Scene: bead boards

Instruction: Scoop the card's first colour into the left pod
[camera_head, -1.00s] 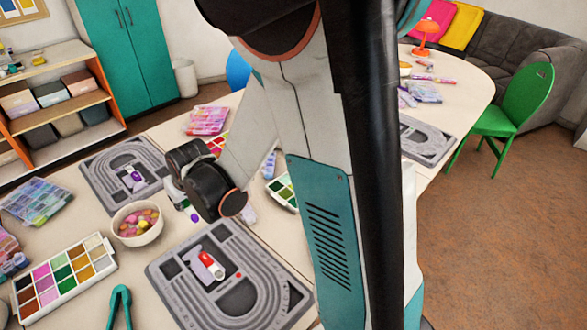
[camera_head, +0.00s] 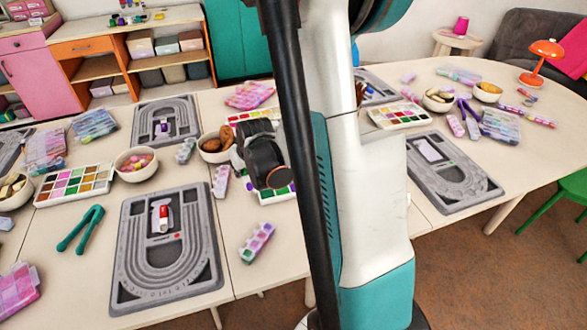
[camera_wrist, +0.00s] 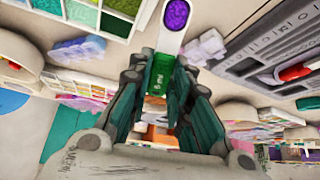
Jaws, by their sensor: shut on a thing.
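In the wrist view my gripper (camera_wrist: 160,90) is shut on the green handle of a scoop (camera_wrist: 157,82) marked "5 ml". The scoop's white bowl points away and holds purple contents (camera_wrist: 176,14). A grey bead board (camera_head: 130,290) lies at the front left of the head view. A small red and white item (camera_head: 160,217) is in its middle; I cannot tell whether it is the card. A farther board (camera_head: 141,135) has a purple and white item (camera_head: 163,127). A board at the right (camera_head: 480,188) bears a pale card (camera_head: 429,149). I cannot tell which recess is the left pod.
A bead palette (camera_head: 74,184), a bowl of pink and yellow pieces (camera_head: 136,164) and teal tongs (camera_head: 80,228) lie at the left. A lidded pastel box (camera_head: 257,243) lies right of the front board. My arm hides the middle of the table.

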